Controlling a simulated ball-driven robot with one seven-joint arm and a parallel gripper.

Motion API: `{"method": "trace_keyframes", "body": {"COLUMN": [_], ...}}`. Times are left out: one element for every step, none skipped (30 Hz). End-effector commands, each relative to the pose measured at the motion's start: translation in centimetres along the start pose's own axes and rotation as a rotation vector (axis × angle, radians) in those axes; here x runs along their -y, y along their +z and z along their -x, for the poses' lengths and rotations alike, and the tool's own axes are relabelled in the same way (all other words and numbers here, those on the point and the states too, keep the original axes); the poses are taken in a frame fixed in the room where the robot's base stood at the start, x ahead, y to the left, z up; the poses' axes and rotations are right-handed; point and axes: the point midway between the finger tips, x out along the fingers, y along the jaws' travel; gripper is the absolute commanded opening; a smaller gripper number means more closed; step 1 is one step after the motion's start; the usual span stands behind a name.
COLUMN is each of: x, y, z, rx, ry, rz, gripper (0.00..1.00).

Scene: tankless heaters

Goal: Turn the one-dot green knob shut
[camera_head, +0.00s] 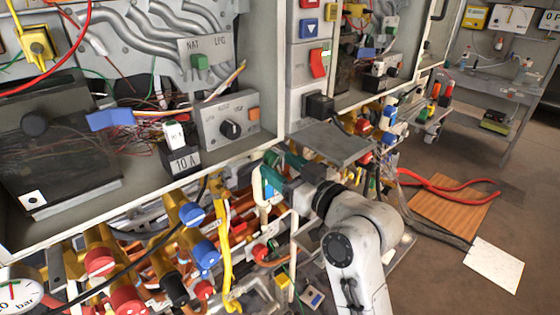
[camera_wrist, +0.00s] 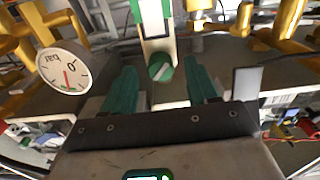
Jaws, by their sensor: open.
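A round green knob (camera_wrist: 160,67) with a pale stripe across its face shows in the wrist view, below a white fitting (camera_wrist: 158,45) with a green and white upper part. I cannot make out any dots on it. My gripper (camera_head: 278,172) is open, with its green fingers in front of the heater's pipework in the head view. In the wrist view, the knob appears between the two fingers, with a gap on each side. I cannot tell how far ahead of the fingertips it is. In the head view, I cannot make out the knob near my gripper.
In the wrist view, a round gauge (camera_wrist: 62,68) is at left and yellow pipes (camera_wrist: 290,20) are at upper right. In the head view, blue-capped fittings (camera_head: 191,214) and a yellow pipe (camera_head: 226,250) stand left of my gripper. The cabinet's lower edge (camera_head: 130,197) runs above them.

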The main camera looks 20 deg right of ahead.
Motion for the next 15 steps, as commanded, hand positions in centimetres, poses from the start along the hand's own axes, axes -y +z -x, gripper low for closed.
{"method": "trace_keyframes", "body": {"x": [0.00,-0.01,-0.02,-0.02,-0.02,-0.02,-0.02,-0.02,-0.02,-0.02,-0.02,-0.02,-0.02,-0.02,-0.02], "y": [-0.10,-0.11,-0.10,-0.07,-0.04,0.00,0.01,0.03,0.04,0.04,0.04,0.03,0.03,0.03,0.03], "z": [-0.47,-0.65,-0.83,-0.93,-1.00,-1.06,-1.09,-1.10,-1.09,-1.09,-1.08,-1.08,-1.07,-1.07,-1.07], "rx": [0.000,0.000,-0.001,-0.001,-0.001,0.000,0.000,0.000,0.000,0.000,0.000,0.000,0.000,0.000,0.000], "ry": [0.000,0.000,0.000,0.001,0.001,0.001,0.001,0.001,0.001,0.001,0.001,0.001,0.001,0.001,0.001], "rz": [0.000,0.000,0.000,0.001,0.000,0.000,0.000,0.000,0.000,0.000,0.000,0.000,0.000,0.000,0.000], "gripper": [0.58,0.58,0.58,0.58,0.58,0.58,0.58,0.58,0.58,0.58,0.58,0.58,0.58,0.55,0.51]}}
